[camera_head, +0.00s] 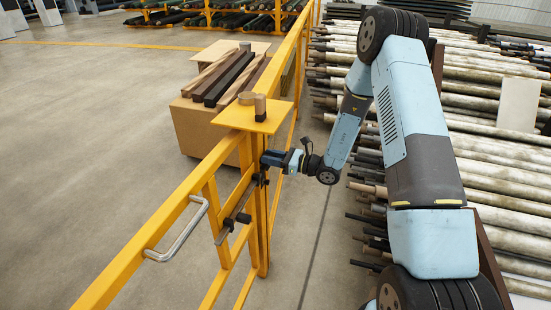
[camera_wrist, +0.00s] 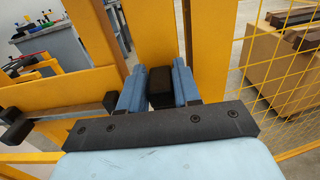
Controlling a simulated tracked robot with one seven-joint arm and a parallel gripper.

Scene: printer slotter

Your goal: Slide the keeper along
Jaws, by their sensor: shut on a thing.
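A yellow gate (camera_head: 155,235) stands in front of me, with a dark bolt bar (camera_head: 236,208) on its side below the top rail. The bar also shows at the left of the wrist view (camera_wrist: 62,113). My gripper (camera_head: 268,159) is at the gate post, near the bar's upper end. In the wrist view, its two blue fingers (camera_wrist: 159,88) are shut on a black block, which looks like the keeper (camera_wrist: 160,90). The block is in front of the yellow post (camera_wrist: 152,40). Whether it joins the bar is hidden.
A grey pull handle (camera_head: 180,232) is on the gate's near part. A yellow plate with short metal posts (camera_head: 252,117) tops the gate post. A cardboard box with bars (camera_head: 200,130) stands behind. Racked pipes (camera_head: 500,170) fill the right. The left floor is clear.

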